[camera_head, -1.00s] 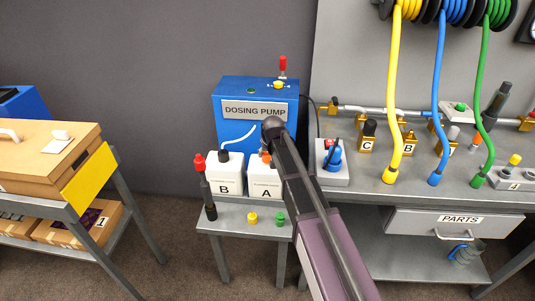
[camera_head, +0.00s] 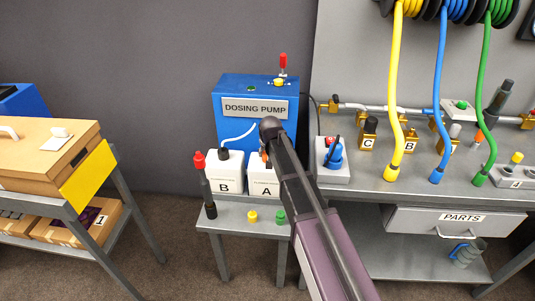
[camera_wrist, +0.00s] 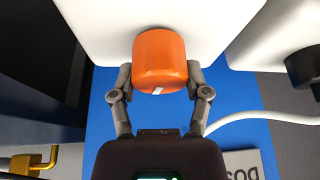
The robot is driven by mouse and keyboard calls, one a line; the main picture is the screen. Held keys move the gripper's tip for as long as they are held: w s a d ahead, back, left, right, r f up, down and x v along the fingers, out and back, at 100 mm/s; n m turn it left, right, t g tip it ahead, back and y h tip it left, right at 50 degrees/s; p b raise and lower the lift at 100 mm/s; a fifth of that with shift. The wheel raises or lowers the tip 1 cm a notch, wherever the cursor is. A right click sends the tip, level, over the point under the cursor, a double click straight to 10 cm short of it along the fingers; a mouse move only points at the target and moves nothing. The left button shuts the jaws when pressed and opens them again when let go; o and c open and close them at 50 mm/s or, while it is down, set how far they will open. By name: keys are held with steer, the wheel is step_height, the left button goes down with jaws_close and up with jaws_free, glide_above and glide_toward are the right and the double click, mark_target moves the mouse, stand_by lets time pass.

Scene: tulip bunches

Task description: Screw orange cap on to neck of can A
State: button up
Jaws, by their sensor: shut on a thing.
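The orange cap (camera_wrist: 160,58) is between the two fingers of my gripper (camera_wrist: 160,80) in the wrist view, and the gripper is shut on it. The cap is over the top of white can A (camera_wrist: 105,25); its neck is hidden under the cap. In the head view can A (camera_head: 264,185) stands on the small grey table, partly behind my arm. Only a sliver of the orange cap (camera_head: 264,155) shows there, and my fingers are mostly hidden. I cannot tell how far the cap is seated on the neck.
White can B (camera_head: 225,180) with a black cap stands left of can A. The blue dosing pump (camera_head: 235,90) is behind them. A socket box (camera_head: 333,175) is at right.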

steer(key=shift+m+h, duration=0.7)
steer(key=shift+m, duration=1.2)
steer(key=shift+m+h, duration=0.3)
steer(key=shift+m, duration=0.3)
steer(key=shift+d+m+g+h, duration=0.1)
steer(key=shift+m+g+h, duration=0.2)
steer(key=shift+m, duration=0.7)
steer(key=shift+d+m+g+h, duration=0.1)
steer(key=shift+m+h, duration=0.3)
steer(key=shift+m, duration=0.6)
steer(key=m+h, duration=0.1)
steer(key=m, duration=0.2)
steer(key=shift+g, duration=0.4)
steer(key=shift+s+d+m+g, duration=0.15)
steer(key=shift+m+g, duration=0.15)
steer(key=shift+m, duration=0.7)
